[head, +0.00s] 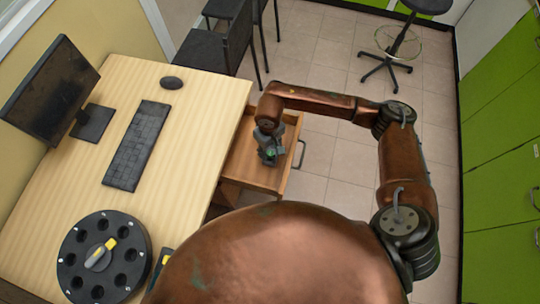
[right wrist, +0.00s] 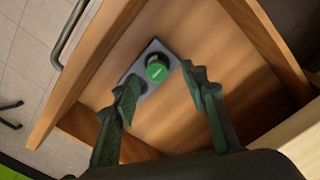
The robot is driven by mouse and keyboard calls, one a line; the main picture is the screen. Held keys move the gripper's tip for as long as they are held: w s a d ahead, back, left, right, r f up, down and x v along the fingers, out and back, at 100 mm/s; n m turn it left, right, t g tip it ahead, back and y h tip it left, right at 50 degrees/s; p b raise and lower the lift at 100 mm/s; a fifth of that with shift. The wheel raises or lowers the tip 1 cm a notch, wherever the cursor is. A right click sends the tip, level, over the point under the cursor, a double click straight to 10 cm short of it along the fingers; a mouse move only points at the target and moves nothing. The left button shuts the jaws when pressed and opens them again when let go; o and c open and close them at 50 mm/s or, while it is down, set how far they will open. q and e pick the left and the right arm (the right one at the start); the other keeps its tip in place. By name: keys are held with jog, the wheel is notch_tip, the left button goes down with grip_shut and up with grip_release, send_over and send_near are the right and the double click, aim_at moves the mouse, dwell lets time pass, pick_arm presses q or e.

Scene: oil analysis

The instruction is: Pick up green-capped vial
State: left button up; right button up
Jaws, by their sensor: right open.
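The green-capped vial (right wrist: 158,69) stands in a grey holder (right wrist: 150,88) on the floor of an open wooden drawer, seen from above in the right wrist view. My right gripper (right wrist: 158,82) is open, with one finger to the left of the vial and the other to the right; neither visibly touches it. In the head view, my right gripper (head: 270,153) reaches down into the drawer (head: 254,168) and hides most of the holder; a small green spot shows beside the fingers. My left gripper is not in view.
The drawer walls (right wrist: 270,50) stand close around the gripper, with a handle (head: 301,154) on the outer side. The desk (head: 180,120) holds a keyboard (head: 137,145), a mouse (head: 171,83), a monitor (head: 52,88) and a round black rotor (head: 104,258). Chairs stand behind.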

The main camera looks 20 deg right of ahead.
aim_at(270, 153)
jog(key=f, duration=0.2)
jog(key=f+b, duration=0.1)
jog(key=f, duration=0.1)
jog(key=shift+w+d+f, duration=0.2)
jog(key=shift+f, duration=0.2)
jog(key=shift+r, duration=0.1)
jog(key=shift+c, duration=0.2)
grip_shut()
